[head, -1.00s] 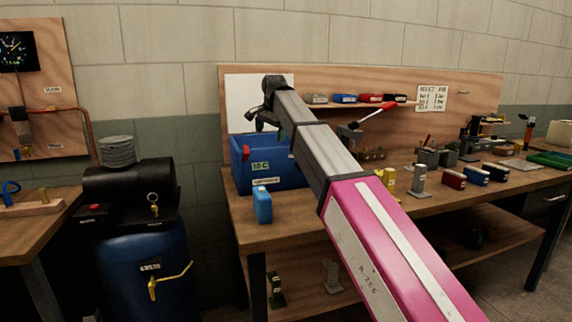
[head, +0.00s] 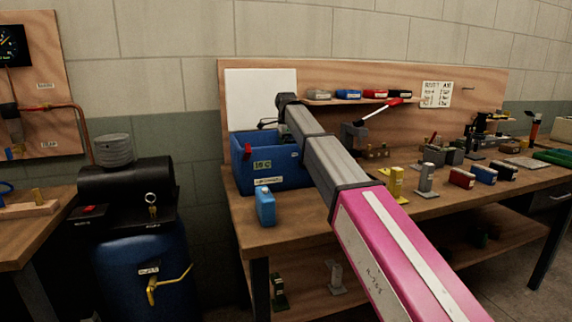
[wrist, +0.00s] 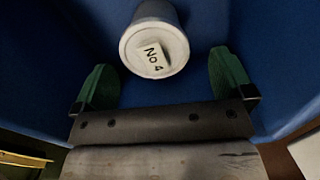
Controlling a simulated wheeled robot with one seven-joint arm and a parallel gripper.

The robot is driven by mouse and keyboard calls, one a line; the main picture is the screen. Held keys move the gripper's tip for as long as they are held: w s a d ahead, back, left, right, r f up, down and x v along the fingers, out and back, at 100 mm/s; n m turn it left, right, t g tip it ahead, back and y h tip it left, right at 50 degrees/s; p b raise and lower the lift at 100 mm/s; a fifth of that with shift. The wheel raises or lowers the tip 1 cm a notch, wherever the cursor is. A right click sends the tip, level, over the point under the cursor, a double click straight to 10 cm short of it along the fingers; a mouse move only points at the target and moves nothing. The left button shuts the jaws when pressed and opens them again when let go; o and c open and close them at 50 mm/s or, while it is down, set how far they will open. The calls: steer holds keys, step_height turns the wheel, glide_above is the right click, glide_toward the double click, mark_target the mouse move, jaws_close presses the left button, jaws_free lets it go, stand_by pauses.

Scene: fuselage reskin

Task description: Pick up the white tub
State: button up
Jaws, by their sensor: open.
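The white tub (wrist: 157,45) shows in the wrist view, with a label reading "No 4" on the face turned to the camera. It is inside the blue bin (head: 275,176), whose blue inside surrounds it in the wrist view. My gripper (wrist: 160,77) is open, its two green fingers apart to the left and right of the tub's near end. The tub lies just beyond the fingertips, between their lines, and nothing is held. In the head view the bin's wall and my arm hide the tub and my fingers.
A yellow block (head: 397,183) and a grey fitting (head: 426,180) stand right of my arm. A shelf (head: 350,101) with small boxes is on the back board. The bin's walls close in around my gripper.

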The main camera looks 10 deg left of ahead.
steer(key=shift+s+f, duration=0.2)
steer(key=shift+f, duration=1.15)
steer(key=shift+s+f, duration=0.15)
steer(key=shift+f, duration=1.2)
steer(key=c, duration=1)
